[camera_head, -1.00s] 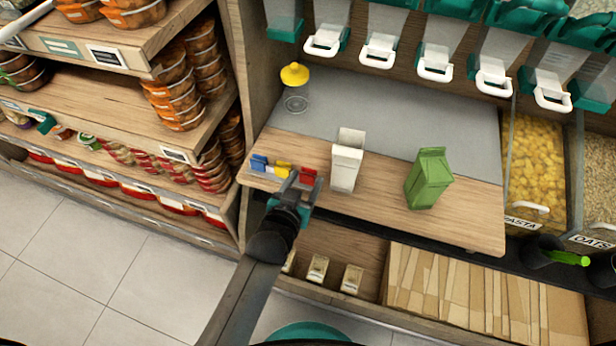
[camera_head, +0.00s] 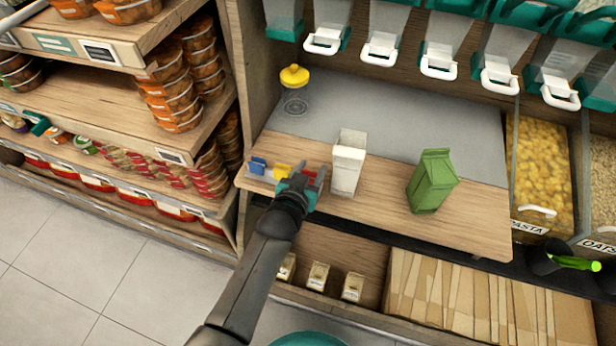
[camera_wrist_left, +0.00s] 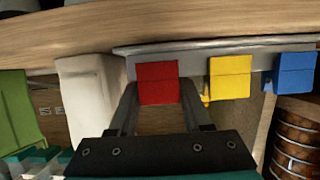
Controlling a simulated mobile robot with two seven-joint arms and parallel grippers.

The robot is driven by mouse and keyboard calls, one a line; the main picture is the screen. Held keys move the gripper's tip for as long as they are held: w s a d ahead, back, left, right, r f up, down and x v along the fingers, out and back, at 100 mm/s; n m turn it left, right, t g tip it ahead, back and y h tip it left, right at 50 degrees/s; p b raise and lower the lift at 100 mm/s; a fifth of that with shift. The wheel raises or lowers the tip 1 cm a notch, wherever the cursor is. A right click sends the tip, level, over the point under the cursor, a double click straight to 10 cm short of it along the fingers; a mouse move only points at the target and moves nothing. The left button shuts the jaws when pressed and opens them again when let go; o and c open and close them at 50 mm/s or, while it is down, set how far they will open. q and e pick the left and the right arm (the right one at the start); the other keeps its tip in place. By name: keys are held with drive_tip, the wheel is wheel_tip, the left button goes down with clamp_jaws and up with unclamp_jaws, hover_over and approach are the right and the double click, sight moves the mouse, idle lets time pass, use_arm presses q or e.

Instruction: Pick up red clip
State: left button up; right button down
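The red clip (camera_head: 309,175) is at the front left edge of the wooden shelf, partly hidden by my left gripper (camera_head: 301,183) in the head view. In the left wrist view the red clip (camera_wrist_left: 158,83) hangs on a grey rail, between the two fingers of my left gripper (camera_wrist_left: 158,98). The fingers are apart, one on each side of the clip, and do not look closed on it. A yellow clip (camera_wrist_left: 230,78) and a blue clip (camera_wrist_left: 294,73) sit beside it on the same rail. My right gripper is not in view.
A white carton (camera_head: 348,165) stands close to the right of the red clip. A green bag (camera_head: 432,181) stands further right on the wooden shelf (camera_head: 385,208). A yellow-topped dispenser (camera_head: 294,88) stands behind. Stacked food bowls (camera_head: 170,95) fill shelves at the left.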

use_arm(q)
clamp_jaws()
idle(0.3)
